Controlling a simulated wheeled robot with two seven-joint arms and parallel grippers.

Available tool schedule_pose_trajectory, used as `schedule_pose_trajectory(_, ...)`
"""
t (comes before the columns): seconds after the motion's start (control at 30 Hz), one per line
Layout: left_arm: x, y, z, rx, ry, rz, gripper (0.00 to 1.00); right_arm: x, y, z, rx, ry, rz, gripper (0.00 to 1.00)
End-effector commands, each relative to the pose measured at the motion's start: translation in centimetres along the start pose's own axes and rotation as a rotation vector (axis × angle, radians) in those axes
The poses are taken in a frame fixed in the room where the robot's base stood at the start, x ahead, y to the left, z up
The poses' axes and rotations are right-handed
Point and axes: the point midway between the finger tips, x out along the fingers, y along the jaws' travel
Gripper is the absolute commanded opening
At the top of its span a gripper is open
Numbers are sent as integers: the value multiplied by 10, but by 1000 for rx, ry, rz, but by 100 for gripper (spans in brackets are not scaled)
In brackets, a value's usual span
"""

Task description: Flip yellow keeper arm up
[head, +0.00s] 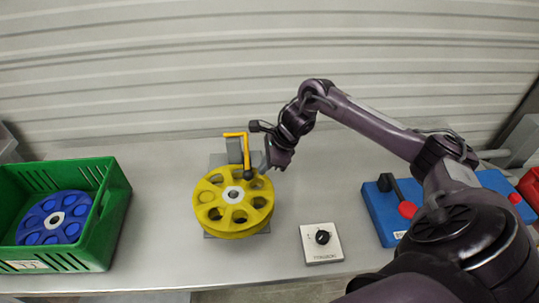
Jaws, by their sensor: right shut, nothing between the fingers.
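The yellow keeper arm (246,150) is a thin bent bar on a grey post (234,150) behind the yellow reel (233,203). A dark knob shows at its lower end, just above the reel's rim. The reel lies flat on a grey base plate (217,160). My right gripper (266,165) is shut and empty, just right of the keeper arm and above the reel's back right edge. I cannot tell whether it touches the arm. My left gripper is out of view.
A green crate (118,205) with a blue reel (52,222) stands at the left. A white box with a black dial (322,243) sits right of the yellow reel. A blue box with a red button (382,215) stands further right. The corrugated wall (180,70) closes off the back.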

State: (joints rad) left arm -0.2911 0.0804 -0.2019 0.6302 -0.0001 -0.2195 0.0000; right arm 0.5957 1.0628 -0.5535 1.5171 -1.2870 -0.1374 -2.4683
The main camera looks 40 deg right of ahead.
Motion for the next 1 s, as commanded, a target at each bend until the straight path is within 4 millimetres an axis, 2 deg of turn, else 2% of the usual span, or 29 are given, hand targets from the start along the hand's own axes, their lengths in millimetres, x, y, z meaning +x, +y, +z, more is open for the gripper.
schedule_pose_trajectory(0.03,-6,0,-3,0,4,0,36,7,1,2,4,-2,5,0)
schedule_pose_trajectory(0.2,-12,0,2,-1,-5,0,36,30,0,1,2,-2,2,0)
schedule_pose_trajectory(0.37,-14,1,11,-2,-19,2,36,40,0,0,1,0,0,0)
schedule_pose_trajectory(0.73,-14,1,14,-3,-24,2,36,40,0,0,0,1,-1,0)
schedule_pose_trajectory(1.0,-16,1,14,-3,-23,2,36,28,9,-1,-1,1,-1,0)
